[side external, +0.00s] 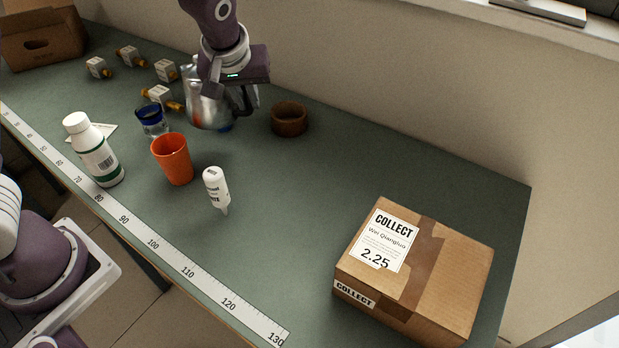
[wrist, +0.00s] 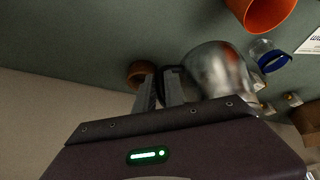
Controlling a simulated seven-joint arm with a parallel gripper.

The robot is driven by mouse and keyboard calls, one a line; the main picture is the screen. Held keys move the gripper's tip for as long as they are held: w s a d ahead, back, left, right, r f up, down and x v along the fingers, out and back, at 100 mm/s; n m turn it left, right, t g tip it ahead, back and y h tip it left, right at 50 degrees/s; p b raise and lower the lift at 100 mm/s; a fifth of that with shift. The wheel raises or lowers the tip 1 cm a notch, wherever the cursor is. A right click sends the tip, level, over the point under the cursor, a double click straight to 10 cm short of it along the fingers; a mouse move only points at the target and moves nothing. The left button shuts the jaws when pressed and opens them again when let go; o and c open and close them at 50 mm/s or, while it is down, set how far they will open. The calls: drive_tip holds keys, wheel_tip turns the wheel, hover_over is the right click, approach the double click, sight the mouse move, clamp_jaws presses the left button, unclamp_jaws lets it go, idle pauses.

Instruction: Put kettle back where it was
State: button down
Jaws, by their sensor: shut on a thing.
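The kettle (side external: 205,108) is a shiny silver metal vessel, towards the back of the green bench, left of a brown round bowl. It also shows in the wrist view (wrist: 218,70). My gripper (side external: 246,103) is at the kettle's right side, shut on its dark handle. In the wrist view my gripper's fingers (wrist: 160,88) close around that handle, beside the kettle's body. My gripper and wrist hide part of the kettle's top in the side view. I cannot tell whether its base touches the bench.
The brown bowl (side external: 289,119) stands close to the right. A carton (side external: 415,270) is at right. The bench between bowl and carton is clear.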

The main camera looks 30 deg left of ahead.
drive_tip(key=s+d+m+h, duration=0.3)
drive_tip(key=d+m, duration=0.4)
drive_tip(key=d, duration=1.8)
drive_tip(key=shift+t, duration=0.4)
drive_tip(key=f, duration=0.9)
drive_tip(key=shift+s+d, duration=0.15)
drive_tip(key=shift+d, duration=0.05)
drive_tip(key=shift+f, duration=0.6)
drive_tip(key=c, duration=1.4)
unclamp_jaws()
drive_tip(key=shift+c, duration=0.2)
